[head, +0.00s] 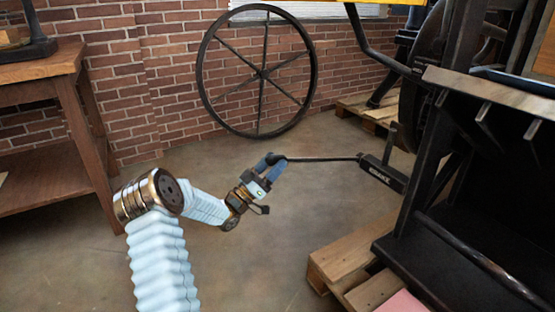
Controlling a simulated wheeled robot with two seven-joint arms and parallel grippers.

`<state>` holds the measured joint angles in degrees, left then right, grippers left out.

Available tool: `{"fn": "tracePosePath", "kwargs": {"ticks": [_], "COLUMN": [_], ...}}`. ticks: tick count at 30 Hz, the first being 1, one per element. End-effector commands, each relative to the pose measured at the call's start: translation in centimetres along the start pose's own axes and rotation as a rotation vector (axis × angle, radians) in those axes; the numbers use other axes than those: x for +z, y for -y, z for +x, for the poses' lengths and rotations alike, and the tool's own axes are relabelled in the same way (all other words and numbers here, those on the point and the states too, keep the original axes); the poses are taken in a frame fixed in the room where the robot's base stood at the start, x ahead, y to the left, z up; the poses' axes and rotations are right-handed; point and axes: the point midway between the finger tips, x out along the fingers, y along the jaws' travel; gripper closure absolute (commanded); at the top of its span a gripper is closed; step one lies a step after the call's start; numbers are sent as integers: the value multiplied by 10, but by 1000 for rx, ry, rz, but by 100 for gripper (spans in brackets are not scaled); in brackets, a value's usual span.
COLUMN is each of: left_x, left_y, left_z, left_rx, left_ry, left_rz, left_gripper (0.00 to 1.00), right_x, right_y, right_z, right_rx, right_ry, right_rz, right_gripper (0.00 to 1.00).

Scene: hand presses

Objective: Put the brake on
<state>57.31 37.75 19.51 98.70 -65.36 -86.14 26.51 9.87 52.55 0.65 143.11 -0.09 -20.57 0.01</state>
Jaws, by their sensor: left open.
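A thin black lever rod (322,159) runs left, nearly level, from a black block with white lettering (383,174) on the press's side. I take this rod to be the brake lever. My left gripper (268,178) is open at the rod's free left end. It overlaps that end in the picture. I cannot tell whether its fingers touch the rod or are around it. My right gripper is out of view.
The black press (480,215) fills the right side, with a wooden pallet (343,257) under it. A big spoked wheel (203,75) leans on the brick wall. A wooden table (40,72) stands at left. The floor between is clear.

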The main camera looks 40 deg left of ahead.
Motion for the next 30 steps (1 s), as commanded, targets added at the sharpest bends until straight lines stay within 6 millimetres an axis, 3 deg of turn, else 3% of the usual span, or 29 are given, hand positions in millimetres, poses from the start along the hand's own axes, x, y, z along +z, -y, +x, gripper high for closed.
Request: {"fn": "tracePosePath", "kwargs": {"ticks": [6, 13, 19, 30], "left_x": [0, 1, 0, 1], "left_y": [1, 1, 0, 0], "left_z": [-56, -100, -114, -115], "left_rx": [-5, -4, -2, -2], "left_ry": [3, 3, 2, 2], "left_rz": [-2, -2, -1, -1], "left_gripper": [38, 38, 38, 38], "right_x": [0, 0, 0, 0], "right_y": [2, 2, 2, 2], "right_z": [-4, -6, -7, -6], "right_rx": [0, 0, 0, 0], "right_ry": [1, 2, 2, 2], "right_rz": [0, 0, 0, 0], "right_gripper": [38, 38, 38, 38]}}
